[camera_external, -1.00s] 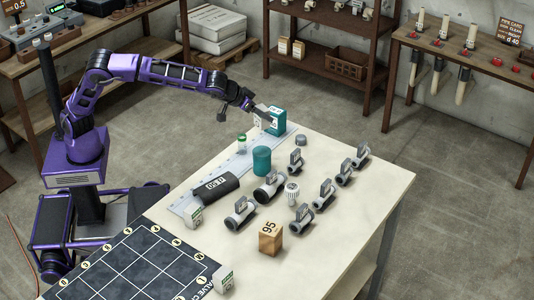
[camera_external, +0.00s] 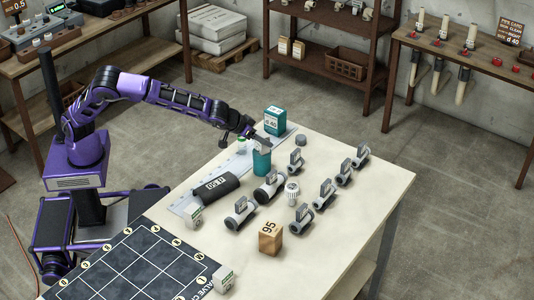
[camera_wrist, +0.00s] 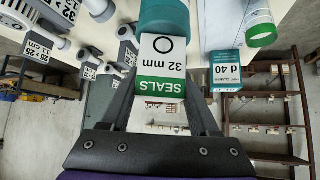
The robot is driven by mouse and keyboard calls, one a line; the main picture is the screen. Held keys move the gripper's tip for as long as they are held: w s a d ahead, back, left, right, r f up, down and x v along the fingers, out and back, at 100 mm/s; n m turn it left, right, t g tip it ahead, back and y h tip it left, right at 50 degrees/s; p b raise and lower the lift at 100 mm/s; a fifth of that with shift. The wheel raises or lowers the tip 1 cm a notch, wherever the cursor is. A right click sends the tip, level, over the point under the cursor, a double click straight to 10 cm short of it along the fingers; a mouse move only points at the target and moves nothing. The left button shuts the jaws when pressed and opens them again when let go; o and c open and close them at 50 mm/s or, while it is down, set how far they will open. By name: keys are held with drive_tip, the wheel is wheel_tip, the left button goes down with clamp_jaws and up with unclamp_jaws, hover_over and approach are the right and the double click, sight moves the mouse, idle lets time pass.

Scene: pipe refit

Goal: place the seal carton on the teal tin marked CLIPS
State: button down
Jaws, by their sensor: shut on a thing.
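The seal carton (camera_wrist: 163,62), white with a green band reading SEALS 32 mm, is between my gripper's fingertips in the wrist view. My gripper (camera_external: 257,139) is shut on it. The teal tin (camera_external: 262,164) is an upright cylinder on the table; it also shows behind the carton in the wrist view (camera_wrist: 164,14). In the external view the carton (camera_external: 263,145) is at the tin's top, over it. I cannot tell whether they touch. No CLIPS marking is readable on the tin's visible side.
A teal pipe-clamps box marked d 40 (camera_external: 274,121) stands at the table's far corner. A dark cylinder (camera_external: 215,187) lies left of the tin. Several grey valves (camera_external: 268,187) stand to the right and front. A wooden block marked 95 (camera_external: 270,237) stands nearer.

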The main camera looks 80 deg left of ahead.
drive_tip(key=shift+f, duration=0.15)
drive_tip(key=shift+c, duration=0.6)
unclamp_jaws()
drive_tip(key=shift+r, duration=0.3)
drive_tip(key=p+v, duration=0.1)
drive_tip(key=v, duration=1.1)
drive_tip(key=shift+f, duration=0.15)
